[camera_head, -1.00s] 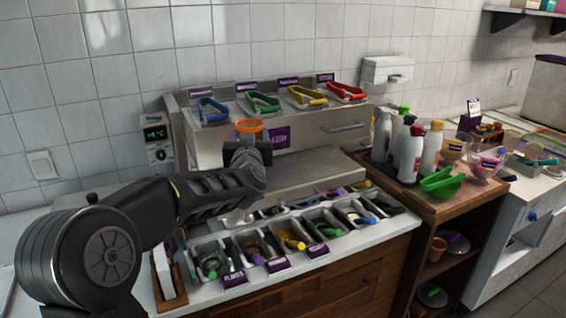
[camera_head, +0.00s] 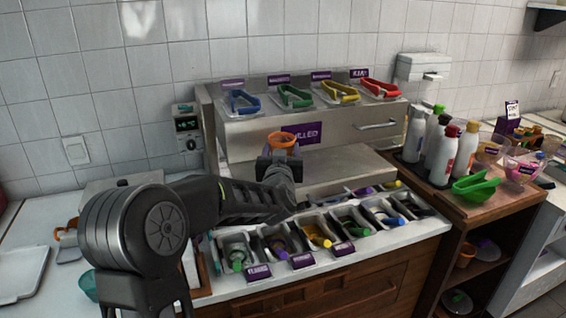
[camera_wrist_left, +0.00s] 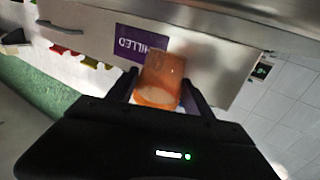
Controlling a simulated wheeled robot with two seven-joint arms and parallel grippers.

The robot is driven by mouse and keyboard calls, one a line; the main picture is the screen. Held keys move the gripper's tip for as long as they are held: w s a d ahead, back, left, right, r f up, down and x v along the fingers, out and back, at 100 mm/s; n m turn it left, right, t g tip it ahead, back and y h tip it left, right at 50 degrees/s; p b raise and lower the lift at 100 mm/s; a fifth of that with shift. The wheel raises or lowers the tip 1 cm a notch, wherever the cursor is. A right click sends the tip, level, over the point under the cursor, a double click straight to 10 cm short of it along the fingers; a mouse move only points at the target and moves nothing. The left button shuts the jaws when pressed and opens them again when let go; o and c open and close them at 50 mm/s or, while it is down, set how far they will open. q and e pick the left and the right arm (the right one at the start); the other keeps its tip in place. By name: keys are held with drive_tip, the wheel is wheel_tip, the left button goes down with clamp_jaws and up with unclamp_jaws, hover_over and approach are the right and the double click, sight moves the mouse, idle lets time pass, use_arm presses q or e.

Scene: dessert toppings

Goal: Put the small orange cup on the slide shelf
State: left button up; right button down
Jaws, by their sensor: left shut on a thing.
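My left gripper (camera_head: 281,158) is shut on the small orange cup (camera_head: 283,140) and holds it in the air in front of the steel topping unit. In the left wrist view the orange cup (camera_wrist_left: 160,80) sits between the two dark fingers (camera_wrist_left: 158,90), with the purple CHILLED sign (camera_wrist_left: 141,46) behind it. The slide shelf seems to be the flat grey ledge (camera_head: 345,165) below the unit's drawer front; I cannot tell for certain. The cup is above the ledge's left part and apart from it. My right gripper is not in view.
Blue, green, yellow and red tongs (camera_head: 295,97) lie on top of the unit. Several topping bins (camera_head: 325,228) fill the counter in front. A white tray (camera_head: 20,272) lies at far left.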

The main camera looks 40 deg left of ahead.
use_arm(q)
wheel_tip(320, 180, down, 3)
drive_tip(key=shift+f, duration=0.2)
drive_tip(key=shift+s+f, duration=0.1)
idle(0.4)
drive_tip(key=shift+f, duration=0.25)
drive_tip(key=o, duration=1.4)
drive_tip(key=shift+r, duration=0.1)
drive_tip(key=shift+o, duration=0.2)
drive_tip(key=shift+r+p, duration=0.2)
drive_tip(key=shift+p, duration=0.1)
